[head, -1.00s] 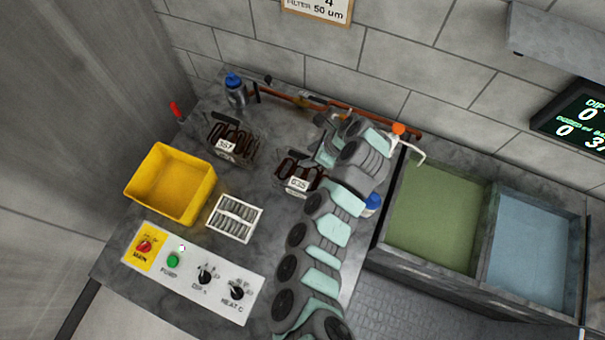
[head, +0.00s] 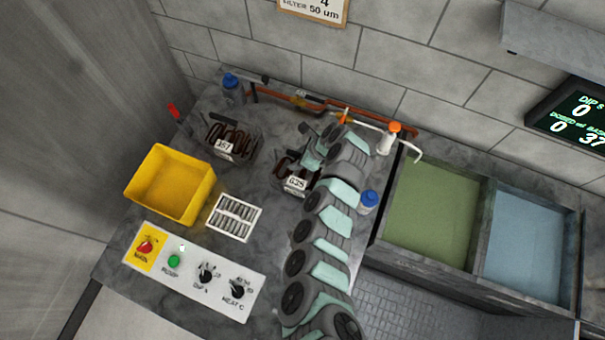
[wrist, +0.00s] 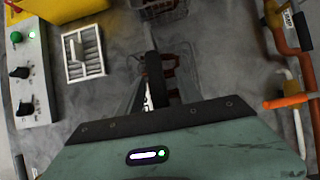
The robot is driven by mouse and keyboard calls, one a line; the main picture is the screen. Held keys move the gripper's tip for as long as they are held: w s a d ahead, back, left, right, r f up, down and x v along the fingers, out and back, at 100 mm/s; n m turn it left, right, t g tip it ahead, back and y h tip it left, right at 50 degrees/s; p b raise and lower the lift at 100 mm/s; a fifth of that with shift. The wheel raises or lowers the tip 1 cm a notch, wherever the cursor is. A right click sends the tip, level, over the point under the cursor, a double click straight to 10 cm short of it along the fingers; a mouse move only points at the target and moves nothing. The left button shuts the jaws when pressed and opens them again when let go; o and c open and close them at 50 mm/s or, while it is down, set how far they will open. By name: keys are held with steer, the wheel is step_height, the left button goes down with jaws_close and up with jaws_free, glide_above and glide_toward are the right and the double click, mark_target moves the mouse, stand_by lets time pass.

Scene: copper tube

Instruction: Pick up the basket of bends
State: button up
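A dark wire basket of reddish-brown bends, tagged 635 (head: 296,184), stands on the grey bench, partly hidden by my gripper. A second basket of bends, tagged 357 (head: 224,146), stands to its left, nearer the back. My gripper (head: 306,152) is over the 635 basket's right side. In the wrist view, reddish bends (wrist: 170,70) of the 635 basket show just beyond my gripper (wrist: 155,85), beside a dark upright part. The fingertips are not clear, and I cannot tell whether they touch the basket. The 357 basket (wrist: 160,9) is at the top edge there.
A yellow bin (head: 170,187), a white slotted tray (head: 235,217) and a control panel (head: 190,272) lie left. A copper pipe (head: 290,97) runs along the back.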

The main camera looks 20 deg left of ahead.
jaws_close()
stand_by(1.3)
